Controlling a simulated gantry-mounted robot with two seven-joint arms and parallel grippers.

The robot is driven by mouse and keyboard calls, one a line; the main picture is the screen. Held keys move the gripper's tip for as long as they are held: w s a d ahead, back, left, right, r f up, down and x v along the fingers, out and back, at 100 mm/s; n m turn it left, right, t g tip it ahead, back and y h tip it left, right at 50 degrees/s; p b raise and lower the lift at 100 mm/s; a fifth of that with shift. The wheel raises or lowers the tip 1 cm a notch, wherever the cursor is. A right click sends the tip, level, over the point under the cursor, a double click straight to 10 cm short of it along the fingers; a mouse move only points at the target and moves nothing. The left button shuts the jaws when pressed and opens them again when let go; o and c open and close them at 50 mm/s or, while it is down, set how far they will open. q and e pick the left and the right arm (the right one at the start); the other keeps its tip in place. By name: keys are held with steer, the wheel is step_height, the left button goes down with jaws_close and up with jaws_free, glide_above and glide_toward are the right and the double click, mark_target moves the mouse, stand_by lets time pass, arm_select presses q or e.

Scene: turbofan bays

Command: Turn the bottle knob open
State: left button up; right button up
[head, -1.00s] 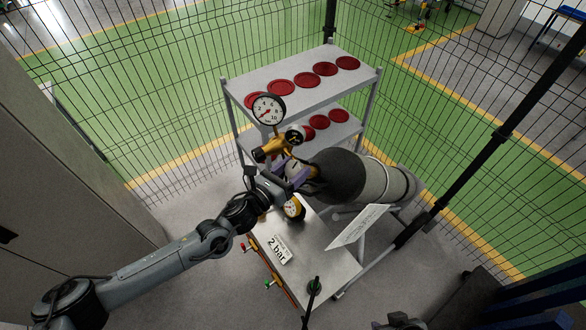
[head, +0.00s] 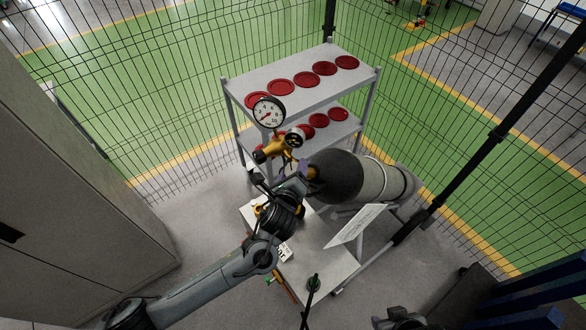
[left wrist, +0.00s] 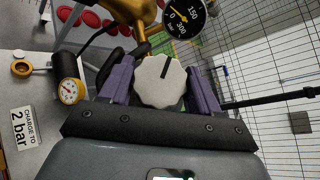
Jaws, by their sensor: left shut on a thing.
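The gas bottle (head: 375,182) lies on a stand, its dark-shouldered end toward my left arm. The white scalloped bottle knob (left wrist: 158,82), with a dark line on its face, shows in the left wrist view between the two purple fingers of my left gripper (left wrist: 160,85). The fingers are shut on its sides. In the head view my left gripper (head: 303,170) is at the valve end of the bottle, and the wrist hides the knob. A brass regulator (head: 272,150) with a large gauge (head: 268,112) and a smaller gauge (head: 295,137) is just behind.
A two-level shelf (head: 300,95) with several red discs stands behind. A metal bench (head: 325,262) in front carries a sign, partly covered by my arm. In the wrist view, a "charge to 2 bar" sign (left wrist: 23,128) and another gauge (left wrist: 69,91) are at left. Mesh fencing surrounds the area.

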arm_select(q)
steer(key=n+g+y, duration=0.1)
steer(key=n, duration=0.1)
steer(key=n+g+y, duration=0.2)
steer(key=n, duration=0.1)
steer(key=shift+r+n+y, duration=0.1)
steer(key=shift+n+y, duration=0.2)
steer(key=n+g+y, duration=0.1)
steer(key=n+g, duration=0.3)
steer(key=n, duration=0.1)
steer(key=n+g, duration=0.4)
steer(key=n+g+h, duration=0.2)
steer(key=n+g, duration=0.1)
steer(key=n, duration=0.1)
steer(key=shift+w+g, duration=0.1)
steer(key=shift+g, duration=0.3)
stand_by(0.3)
steer(key=o, duration=1)
